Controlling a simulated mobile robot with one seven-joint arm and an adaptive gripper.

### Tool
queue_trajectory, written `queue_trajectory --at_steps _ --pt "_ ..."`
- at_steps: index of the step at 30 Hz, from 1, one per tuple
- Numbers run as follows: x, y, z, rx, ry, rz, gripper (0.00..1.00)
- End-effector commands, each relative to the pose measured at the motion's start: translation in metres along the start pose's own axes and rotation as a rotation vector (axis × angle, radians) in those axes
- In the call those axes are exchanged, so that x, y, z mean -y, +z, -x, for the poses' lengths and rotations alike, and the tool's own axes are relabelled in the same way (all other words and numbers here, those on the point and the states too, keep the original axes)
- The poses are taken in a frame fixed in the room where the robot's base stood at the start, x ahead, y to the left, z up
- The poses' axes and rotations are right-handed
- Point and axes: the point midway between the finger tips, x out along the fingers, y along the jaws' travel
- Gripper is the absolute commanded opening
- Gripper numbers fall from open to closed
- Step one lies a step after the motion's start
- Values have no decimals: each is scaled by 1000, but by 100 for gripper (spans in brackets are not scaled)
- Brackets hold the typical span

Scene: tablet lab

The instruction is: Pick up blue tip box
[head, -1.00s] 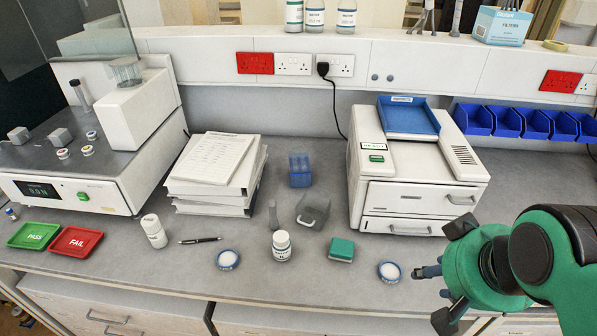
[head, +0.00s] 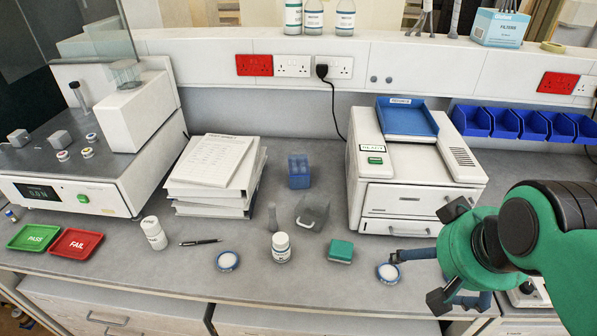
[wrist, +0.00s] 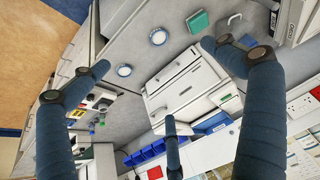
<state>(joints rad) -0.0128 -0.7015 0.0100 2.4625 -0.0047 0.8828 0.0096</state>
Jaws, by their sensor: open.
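A small blue box with a ribbed, sectioned body (head: 299,172) stands upright on the bench in the head view, between the paper stack and the white machine. It looks like the tip box. My gripper (head: 428,257) is at the right of the head view, in front of the white machine, well to the right of and nearer than the blue box. In the wrist view its three dark blue fingers (wrist: 158,80) are spread wide with nothing between them.
A round dish (head: 388,274) lies beside my gripper's finger. The white machine (head: 421,195) and paper stack (head: 212,180) flank the blue box.

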Motion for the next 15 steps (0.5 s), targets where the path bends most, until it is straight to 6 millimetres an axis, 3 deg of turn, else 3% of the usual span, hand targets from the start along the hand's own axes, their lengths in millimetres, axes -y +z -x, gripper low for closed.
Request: queue_trajectory --at_steps 8,15 --pt "11 -73 -1 14 -7 15 100" --pt "27 -140 -15 26 -12 30 100"
